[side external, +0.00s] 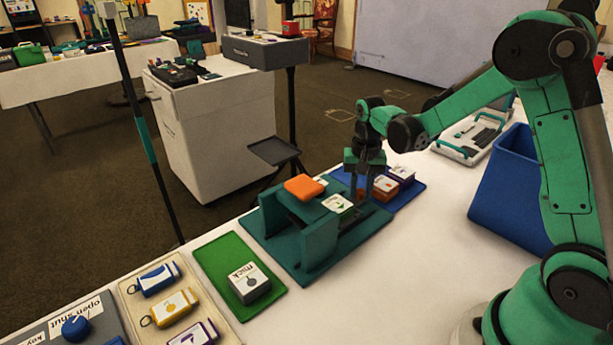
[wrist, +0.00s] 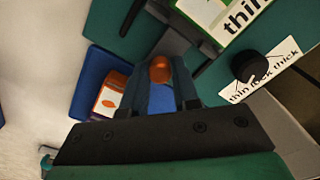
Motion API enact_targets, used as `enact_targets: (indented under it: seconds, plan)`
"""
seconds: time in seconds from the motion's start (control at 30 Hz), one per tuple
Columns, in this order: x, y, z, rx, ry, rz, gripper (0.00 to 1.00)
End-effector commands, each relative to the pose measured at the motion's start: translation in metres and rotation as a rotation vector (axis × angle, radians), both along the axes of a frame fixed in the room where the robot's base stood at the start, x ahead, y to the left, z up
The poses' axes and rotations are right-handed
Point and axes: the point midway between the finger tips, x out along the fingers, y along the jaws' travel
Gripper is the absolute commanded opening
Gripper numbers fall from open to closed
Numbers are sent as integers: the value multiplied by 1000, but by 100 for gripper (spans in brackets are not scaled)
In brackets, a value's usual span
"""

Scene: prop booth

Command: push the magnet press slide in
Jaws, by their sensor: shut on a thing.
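The teal magnet press (side external: 319,246) stands on the white table, with two upright walls on its base. An orange block (side external: 304,187) sits on top of it, and a white-topped block with a green mark (side external: 338,204) lies in it. My gripper (side external: 365,192) points down at the press's far right end. In the wrist view my gripper (wrist: 160,82) is shut on a small rounded orange knob (wrist: 160,69). Whether this knob belongs to the slide cannot be told, and how far the slide sits in is hidden. A block marked "thin" (wrist: 222,16) lies just beyond the fingers.
A blue tray (side external: 411,195) with several small boxes lies right beside the press. A blue bin (side external: 505,190) stands at right. A black lock knob (wrist: 250,66) shows near the press.

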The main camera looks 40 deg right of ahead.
Motion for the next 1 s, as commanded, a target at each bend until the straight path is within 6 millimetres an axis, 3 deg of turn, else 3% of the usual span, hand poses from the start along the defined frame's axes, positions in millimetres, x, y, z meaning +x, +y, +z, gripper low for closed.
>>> enact_targets:
  seconds: [0.2,0.53,0.57,0.67,1.0]
  plan:
    - [1,36,0,3,-3,6,0]
    - [0,40,0,3,-3,1,0]
    - [0,40,0,3,-3,1,31]
    - [0,40,0,3,-3,1,57]
    - [0,40,3,3,-1,1,57]
